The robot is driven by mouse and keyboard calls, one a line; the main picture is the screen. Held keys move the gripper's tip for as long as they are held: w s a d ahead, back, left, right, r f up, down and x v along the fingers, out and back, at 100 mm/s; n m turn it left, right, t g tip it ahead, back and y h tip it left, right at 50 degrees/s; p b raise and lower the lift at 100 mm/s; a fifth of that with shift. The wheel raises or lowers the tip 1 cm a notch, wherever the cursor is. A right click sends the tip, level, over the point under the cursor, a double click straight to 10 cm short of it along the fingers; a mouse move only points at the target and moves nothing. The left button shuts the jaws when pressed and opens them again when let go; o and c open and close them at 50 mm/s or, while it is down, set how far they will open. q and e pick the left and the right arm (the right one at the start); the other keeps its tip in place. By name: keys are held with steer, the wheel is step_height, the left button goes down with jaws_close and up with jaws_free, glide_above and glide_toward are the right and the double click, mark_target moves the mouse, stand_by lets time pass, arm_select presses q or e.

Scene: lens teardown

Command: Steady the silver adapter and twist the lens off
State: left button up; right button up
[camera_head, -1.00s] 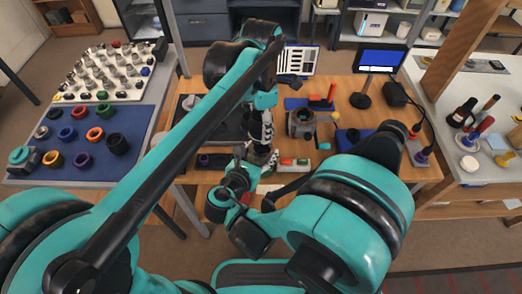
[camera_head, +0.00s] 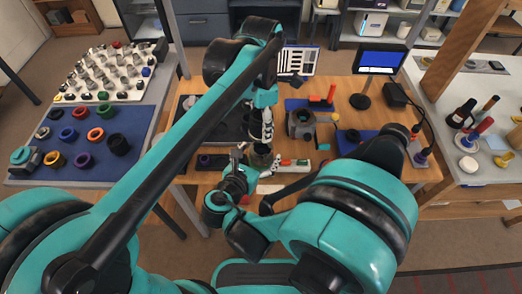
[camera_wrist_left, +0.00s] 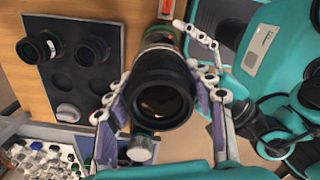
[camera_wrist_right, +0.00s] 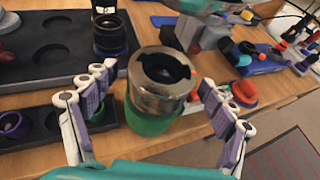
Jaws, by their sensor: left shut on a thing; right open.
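My left gripper (camera_wrist_left: 165,105) is shut on the black lens (camera_wrist_left: 162,92), whose round opening faces the left wrist camera. The silver adapter (camera_wrist_right: 165,75), an upright cylinder with a dark open top and a green lower part, stands between the spread fingers of my right gripper (camera_wrist_right: 160,105).
A dark tray (camera_wrist_left: 65,72) with round recesses holds two black lenses (camera_wrist_left: 40,47). A black holder with a purple ring (camera_wrist_right: 15,125) lies nearby. Some wood is bare at the right.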

arm_select(q)
steer(key=shift+r+p, duration=1.6)
steer(key=shift+r, duration=0.1)
arm_select(e)
steer(key=r+v, duration=0.1)
steer(key=v, duration=0.7)
steer(key=shift+w+r, duration=0.15)
steer(key=shift+r, duration=0.1)
